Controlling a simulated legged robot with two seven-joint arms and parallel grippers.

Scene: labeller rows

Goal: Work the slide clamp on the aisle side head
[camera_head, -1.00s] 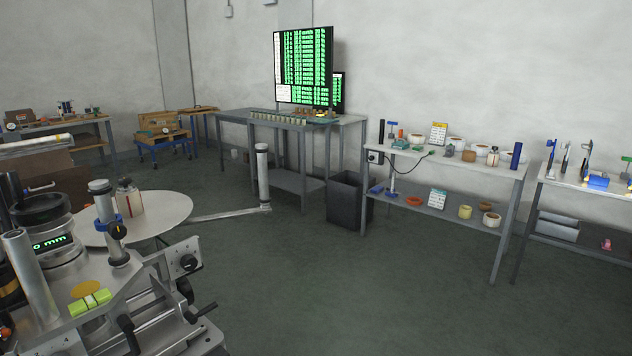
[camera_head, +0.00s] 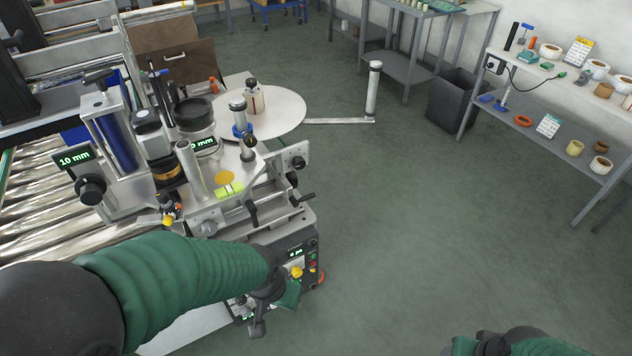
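The labeller head (camera_head: 215,190) stands at the left beside the roller conveyor, with metal posts, a round label disc and readouts of 10 mm and partly hidden mm. On its aisle-facing side is a plate with a dark knob (camera_head: 298,162) and black clamp levers (camera_head: 302,199) and (camera_head: 252,214). I cannot tell which of these is the slide clamp. My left arm in a green sleeve crosses the bottom left; its gripper (camera_head: 268,310) is just below the head, before the control box, and its fingers are unclear. My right gripper (camera_head: 490,346) shows only partly at the bottom edge, over floor.
The control box (camera_head: 300,265) has a yellow knob and red button. The round label disc (camera_head: 285,108) and a metal arm with an upright post (camera_head: 373,88) reach toward the aisle. A dark bin (camera_head: 455,100) and a shelf bench (camera_head: 550,100) stand at the right. The middle floor is clear.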

